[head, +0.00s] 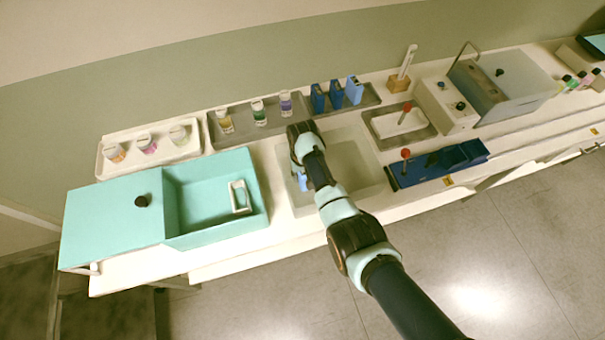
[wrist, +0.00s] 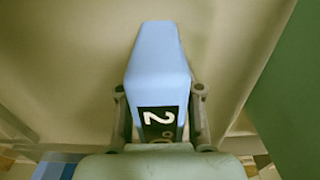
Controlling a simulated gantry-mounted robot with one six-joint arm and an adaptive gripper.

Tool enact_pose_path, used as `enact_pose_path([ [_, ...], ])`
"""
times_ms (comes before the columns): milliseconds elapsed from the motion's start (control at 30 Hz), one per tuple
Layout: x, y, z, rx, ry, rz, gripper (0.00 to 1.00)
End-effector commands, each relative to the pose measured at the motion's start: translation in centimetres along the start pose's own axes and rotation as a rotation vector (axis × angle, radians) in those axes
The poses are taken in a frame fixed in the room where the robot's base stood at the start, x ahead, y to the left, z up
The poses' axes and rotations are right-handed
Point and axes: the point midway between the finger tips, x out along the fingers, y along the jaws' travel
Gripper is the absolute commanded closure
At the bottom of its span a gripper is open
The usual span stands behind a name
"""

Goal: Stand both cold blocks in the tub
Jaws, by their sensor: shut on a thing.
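My gripper (head: 302,170) is over the left part of the pale tub (head: 355,168) in the head view. It is shut on a light blue block (wrist: 157,55) with a dark label marked 2. In the wrist view the block lies between the two fingers (wrist: 160,105). A bit of it shows below the gripper in the head view (head: 303,184). I cannot tell whether it touches the tub floor. A lighter blue block (head: 354,90) stands in the grey tray at the back, beside two darker blue blocks (head: 318,98) (head: 336,94). My arm hides part of the tub.
A teal box (head: 205,245) with a slid lid (head: 110,220) stands left of the tub, with a small white item (head: 239,197) inside. Bottles stand in trays behind. A blue rack (head: 440,165) and a grey tray with a red-knobbed tool (head: 400,122) are to the right.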

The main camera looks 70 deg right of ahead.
Motion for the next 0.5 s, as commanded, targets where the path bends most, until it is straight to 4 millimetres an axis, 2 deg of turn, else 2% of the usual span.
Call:
enact_pose_path([
  [500, 0.55, 0.00, -0.04, 0.000, 0.001, 0.000, 1.00],
])
